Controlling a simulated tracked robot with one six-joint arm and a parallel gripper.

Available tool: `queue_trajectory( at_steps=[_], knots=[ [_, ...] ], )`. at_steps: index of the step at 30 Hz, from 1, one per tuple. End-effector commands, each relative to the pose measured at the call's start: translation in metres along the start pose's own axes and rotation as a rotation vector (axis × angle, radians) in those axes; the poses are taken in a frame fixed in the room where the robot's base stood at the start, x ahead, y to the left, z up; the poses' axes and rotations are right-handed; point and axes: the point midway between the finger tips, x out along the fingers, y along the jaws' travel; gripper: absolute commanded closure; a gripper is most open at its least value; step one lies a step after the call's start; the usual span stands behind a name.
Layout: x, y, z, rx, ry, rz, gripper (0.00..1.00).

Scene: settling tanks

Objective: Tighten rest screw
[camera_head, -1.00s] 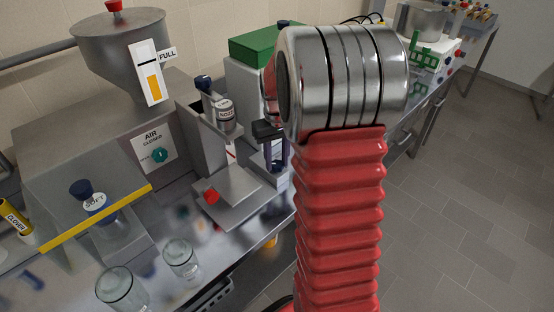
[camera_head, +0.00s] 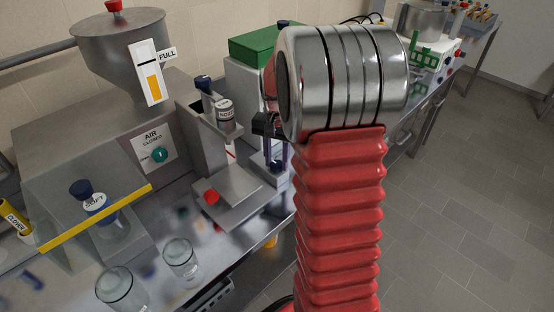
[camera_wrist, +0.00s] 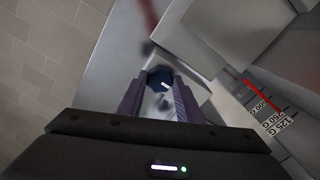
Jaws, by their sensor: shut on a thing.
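My gripper (camera_wrist: 160,92) has purple fingers, which close around a dark blue knob with a white mark (camera_wrist: 160,76) in the wrist view. The knob looks like the rest screw, but no label on it can be read. In the head view my gripper (camera_head: 276,160) points down beside the grey machine, right of its tilted metal plate, and is partly hidden by my red arm. The knob is too small there to make out clearly.
A scale with a red line and gram marks (camera_wrist: 272,112) is at the right in the wrist view. Two glass jars (camera_head: 181,258) stand at the bench front. A hopper marked FULL (camera_head: 118,45) is at the left.

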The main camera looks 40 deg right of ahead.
Motion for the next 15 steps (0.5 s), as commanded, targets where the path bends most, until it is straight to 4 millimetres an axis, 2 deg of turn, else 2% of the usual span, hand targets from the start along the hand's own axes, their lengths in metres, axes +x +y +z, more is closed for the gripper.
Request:
queue_trajectory(
  at_steps=[14, 15],
  knots=[
    [-0.0003, -0.0006, 0.0, 0.023, 0.0, -0.001, 0.9],
    [-0.0003, -0.0006, 0.0, 0.023, 0.0, -0.001, 0.67]
  ],
)
